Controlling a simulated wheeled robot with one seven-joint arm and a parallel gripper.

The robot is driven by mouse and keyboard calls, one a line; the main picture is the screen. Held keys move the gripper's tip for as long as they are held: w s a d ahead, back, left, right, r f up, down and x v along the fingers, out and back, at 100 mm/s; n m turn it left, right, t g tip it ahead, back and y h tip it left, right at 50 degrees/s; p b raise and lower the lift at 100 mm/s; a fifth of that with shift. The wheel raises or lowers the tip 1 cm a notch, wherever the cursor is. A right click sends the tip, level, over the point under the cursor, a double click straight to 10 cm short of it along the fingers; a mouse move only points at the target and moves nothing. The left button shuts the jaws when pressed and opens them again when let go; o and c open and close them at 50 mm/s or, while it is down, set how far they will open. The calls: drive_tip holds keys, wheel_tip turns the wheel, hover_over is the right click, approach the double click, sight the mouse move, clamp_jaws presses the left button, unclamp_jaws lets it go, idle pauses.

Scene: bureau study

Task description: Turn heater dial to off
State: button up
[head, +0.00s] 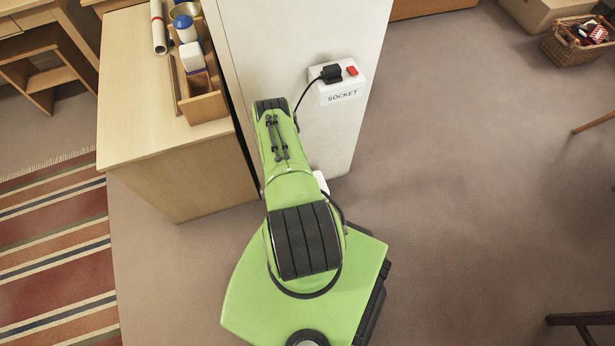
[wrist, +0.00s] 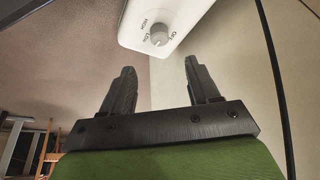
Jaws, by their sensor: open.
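The heater dial (wrist: 159,36) is a small round grey knob on a white heater housing (wrist: 185,14) at the top of the wrist view. HIGH and LOW are printed on its left side and OFF on its right. I cannot tell clearly which mark the dial points to. My gripper (wrist: 159,66) is open and empty, its two dark fingers spread below the dial and apart from it. In the head view my green arm hides the gripper and the dial. A small white piece (head: 321,182) shows beside my arm, possibly part of the heater.
A white wall panel (head: 300,40) carries a SOCKET box (head: 340,92) with a black plug (head: 331,73) and red switch (head: 352,71). A wooden desk (head: 140,90) stands left, holding an organizer (head: 204,106). A dark cord (wrist: 272,75) runs down the wrist view's right side. Open floor (head: 470,200) lies right.

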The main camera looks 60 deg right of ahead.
drive_tip(key=b+x, duration=0.5)
drive_tip(key=x, duration=0.6)
drive_tip(key=shift+f, duration=0.3)
drive_tip(key=shift+c, duration=0.4)
